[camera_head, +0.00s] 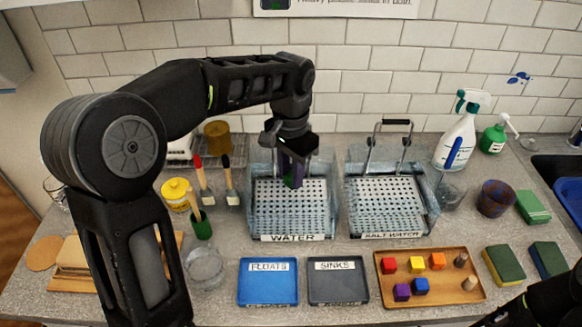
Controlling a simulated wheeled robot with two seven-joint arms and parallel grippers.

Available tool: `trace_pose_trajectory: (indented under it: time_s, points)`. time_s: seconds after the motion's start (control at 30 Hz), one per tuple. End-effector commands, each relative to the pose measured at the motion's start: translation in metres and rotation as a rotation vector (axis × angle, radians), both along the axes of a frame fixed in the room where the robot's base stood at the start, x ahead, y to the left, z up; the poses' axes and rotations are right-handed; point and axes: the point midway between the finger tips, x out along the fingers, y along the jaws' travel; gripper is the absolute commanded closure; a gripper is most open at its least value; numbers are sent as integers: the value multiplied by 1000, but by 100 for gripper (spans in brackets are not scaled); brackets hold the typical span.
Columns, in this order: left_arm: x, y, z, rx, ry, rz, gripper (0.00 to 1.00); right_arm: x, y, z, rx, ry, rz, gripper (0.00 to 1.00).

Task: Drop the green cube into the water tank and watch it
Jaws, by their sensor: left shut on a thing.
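My left gripper (292,168) reaches over the clear water tank (290,238), labelled WATER, and points down. It is shut on the green cube (291,183), which shows as a small dark green patch below the fingers. Most of the cube is hidden by the gripper. The cube appears over the back middle of the tank, in front of a perforated white grid inside it. I cannot tell whether the cube touches the water. Part of my right arm shows at the lower right corner, with its gripper out of view.
A salt water tank (392,235) stands to the right. In front are a blue FLOATS tray (268,296), a grey SINKS tray (338,292) and a wooden tray (440,297) with several coloured blocks. Brushes (203,182) stand left; a spray bottle (459,140) stands back right.

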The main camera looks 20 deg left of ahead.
Motion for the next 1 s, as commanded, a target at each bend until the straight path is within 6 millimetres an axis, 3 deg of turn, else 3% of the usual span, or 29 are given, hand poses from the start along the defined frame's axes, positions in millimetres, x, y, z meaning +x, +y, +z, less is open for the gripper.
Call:
trace_pose_trajectory:
  time_s: [0.03,0.2,0.63,0.67,0.93,1.0]
  points:
    - [0,0,-9,0,0,0,100,0,1,-8,1,-1,0,64]
    - [0,0,-18,0,1,-1,100,0,2,-14,3,-5,0,64]
    - [0,0,-20,0,0,0,100,0,2,-15,5,-7,1,64]
    - [0,0,-19,0,0,0,71,0,2,-15,5,-7,1,64]
    - [0,0,-19,0,0,0,49,0,2,-15,5,-7,1,64]
    - [0,0,-19,0,0,0,48,0,2,-15,5,-7,1,64]
